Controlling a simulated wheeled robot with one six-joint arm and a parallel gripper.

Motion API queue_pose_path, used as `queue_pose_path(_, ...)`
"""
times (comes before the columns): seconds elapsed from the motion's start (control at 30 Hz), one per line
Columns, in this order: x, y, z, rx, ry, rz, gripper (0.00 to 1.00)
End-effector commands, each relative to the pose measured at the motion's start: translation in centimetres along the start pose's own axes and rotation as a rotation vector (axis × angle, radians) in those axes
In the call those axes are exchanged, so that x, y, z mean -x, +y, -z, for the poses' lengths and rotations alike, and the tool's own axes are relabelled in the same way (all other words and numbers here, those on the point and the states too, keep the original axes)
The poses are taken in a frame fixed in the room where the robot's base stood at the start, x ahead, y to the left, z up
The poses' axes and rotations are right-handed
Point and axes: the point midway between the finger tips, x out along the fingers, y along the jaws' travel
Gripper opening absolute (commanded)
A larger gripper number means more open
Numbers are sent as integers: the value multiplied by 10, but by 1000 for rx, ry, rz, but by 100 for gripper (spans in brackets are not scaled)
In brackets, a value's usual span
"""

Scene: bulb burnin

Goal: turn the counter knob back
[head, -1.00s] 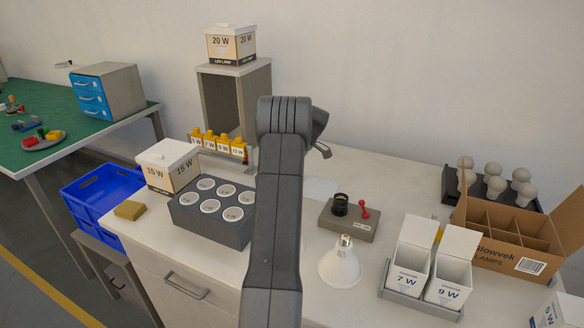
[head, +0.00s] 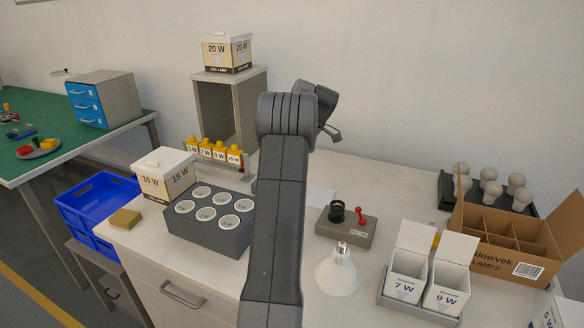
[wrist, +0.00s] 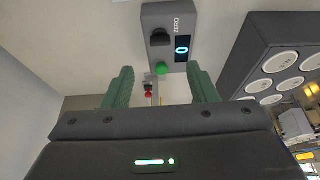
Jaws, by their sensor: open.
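The counter (wrist: 152,18) is a grey box marked ZERO at the top middle of the wrist view. It has a black knob (wrist: 160,38), a small display (wrist: 182,48) showing 0 and a green round button (wrist: 162,68). My gripper (wrist: 160,71) is open, with its two green fingers apart and nothing between them. In the picture the fingers lie below the knob, on either side of the green button, and do not touch the knob. In the head view the counter cannot be made out; my arm covers the middle of the bench.
A grey block with round white sockets (head: 205,232) stands left of my arm; it also shows at right in the wrist view (wrist: 245,50). A grey stand with a red lever (head: 345,234), a reflector bulb (head: 338,272), white boxes (head: 408,270) and an open carton (head: 500,262) stand right.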

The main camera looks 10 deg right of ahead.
Motion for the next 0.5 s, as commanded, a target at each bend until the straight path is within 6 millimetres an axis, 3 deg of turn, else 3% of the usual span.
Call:
queue_pose_path(0.2,33,0,0,1,1,-1,53)
queue_pose_path(0.5,42,0,0,1,0,1,53)
